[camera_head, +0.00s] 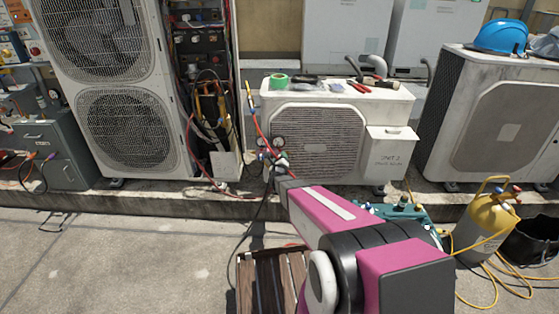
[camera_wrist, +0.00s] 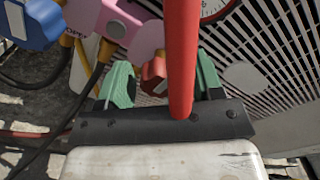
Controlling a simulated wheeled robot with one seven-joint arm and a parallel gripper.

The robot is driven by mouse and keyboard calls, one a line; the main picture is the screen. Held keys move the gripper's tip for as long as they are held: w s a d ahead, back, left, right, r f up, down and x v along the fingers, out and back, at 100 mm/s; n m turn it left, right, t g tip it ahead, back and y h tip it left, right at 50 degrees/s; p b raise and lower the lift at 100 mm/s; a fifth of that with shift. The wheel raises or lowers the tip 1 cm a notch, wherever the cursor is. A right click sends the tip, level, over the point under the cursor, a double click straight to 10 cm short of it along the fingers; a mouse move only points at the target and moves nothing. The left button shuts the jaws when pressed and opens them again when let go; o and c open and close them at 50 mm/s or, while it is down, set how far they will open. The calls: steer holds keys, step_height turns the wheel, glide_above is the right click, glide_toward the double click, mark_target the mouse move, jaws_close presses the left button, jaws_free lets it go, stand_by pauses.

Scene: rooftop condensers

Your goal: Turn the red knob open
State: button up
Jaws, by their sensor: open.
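In the wrist view the red knob (camera_wrist: 152,73) sits on a pink manifold body (camera_wrist: 118,24), partly hidden by a red hose (camera_wrist: 182,55). My gripper (camera_wrist: 162,68) is open, with one green finger on each side of the knob; I cannot tell whether either finger touches it. The red hose passes in front of my gripper. A blue knob (camera_wrist: 32,22) is at the upper left. In the head view my gripper (camera_head: 279,162) is at the manifold below two gauges (camera_head: 271,142); the red knob cannot be made out there.
A white condenser (camera_head: 317,145) stands right behind the manifold, its grille filling the wrist view's right. Dark hoses (camera_wrist: 40,80) hang at left. A wooden pallet (camera_head: 262,270) lies in front. A yellow cylinder (camera_head: 484,228) is at right. The left floor is mostly clear.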

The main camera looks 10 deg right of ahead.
steer(key=c, duration=0.9)
